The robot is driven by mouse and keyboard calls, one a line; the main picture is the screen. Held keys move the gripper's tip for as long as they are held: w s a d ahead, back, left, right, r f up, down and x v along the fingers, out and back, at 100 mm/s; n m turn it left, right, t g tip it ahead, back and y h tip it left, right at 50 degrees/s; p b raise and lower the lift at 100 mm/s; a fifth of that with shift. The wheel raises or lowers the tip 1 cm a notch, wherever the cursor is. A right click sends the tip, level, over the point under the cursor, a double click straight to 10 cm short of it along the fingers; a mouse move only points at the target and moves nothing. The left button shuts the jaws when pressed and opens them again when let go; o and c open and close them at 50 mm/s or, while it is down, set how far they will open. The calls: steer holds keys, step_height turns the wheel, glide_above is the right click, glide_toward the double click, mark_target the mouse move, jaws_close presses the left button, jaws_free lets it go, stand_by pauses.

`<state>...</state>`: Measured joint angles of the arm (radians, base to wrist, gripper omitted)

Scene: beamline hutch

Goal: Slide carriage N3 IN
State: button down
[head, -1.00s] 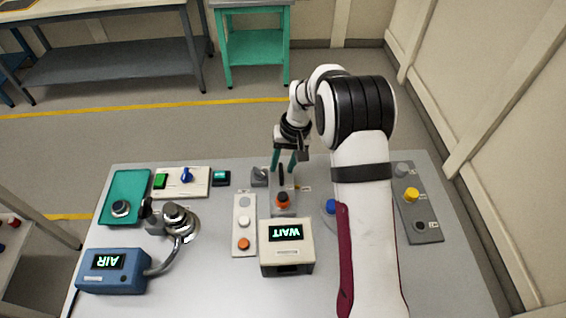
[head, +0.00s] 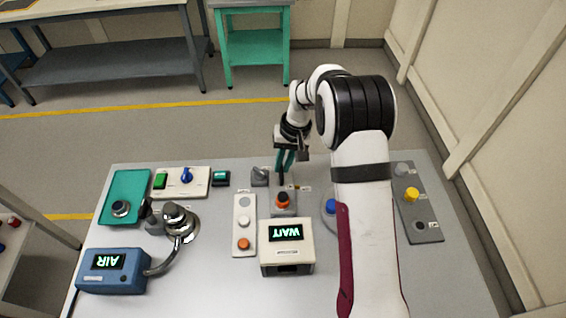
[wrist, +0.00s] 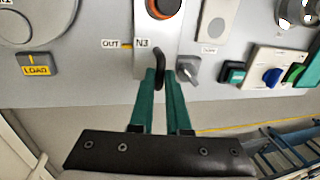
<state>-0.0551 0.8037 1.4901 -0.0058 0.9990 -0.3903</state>
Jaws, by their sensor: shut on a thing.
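Carriage N3 is a grey slide with an orange-topped black knob (head: 283,200) near the back edge of the table. In the wrist view its light grey body (wrist: 152,58) runs up to the orange knob at the top edge. A black upright handle (wrist: 159,74) stands at its near end there. My gripper (wrist: 160,77) has its two green fingers on either side of this handle and is shut on it. The fingers also show in the head view (head: 284,172). Labels "OUT" (wrist: 110,43) and "N3" (wrist: 142,42) flank a small yellow mark.
A box reading "WAIT" (head: 287,257) stands in front of the carriage. A button panel (head: 244,226) and a grey knob (head: 260,176) are to its left. A blue-knobbed round part (head: 330,207) is close on the right, partly behind my arm. A yellow "LOAD" plate (wrist: 37,65) shows too.

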stand_by(0.6)
steer(key=shift+s, duration=2.35)
steer(key=c, duration=0.9)
jaws_free()
steer(key=d+r, duration=0.1)
steer(key=r, duration=0.4)
steer(key=d+r, duration=0.1)
steer(key=r, duration=0.4)
steer(key=d+r, duration=0.1)
steer(key=r, duration=0.4)
steer(key=shift+r, duration=0.3)
steer(key=shift+w, duration=0.1)
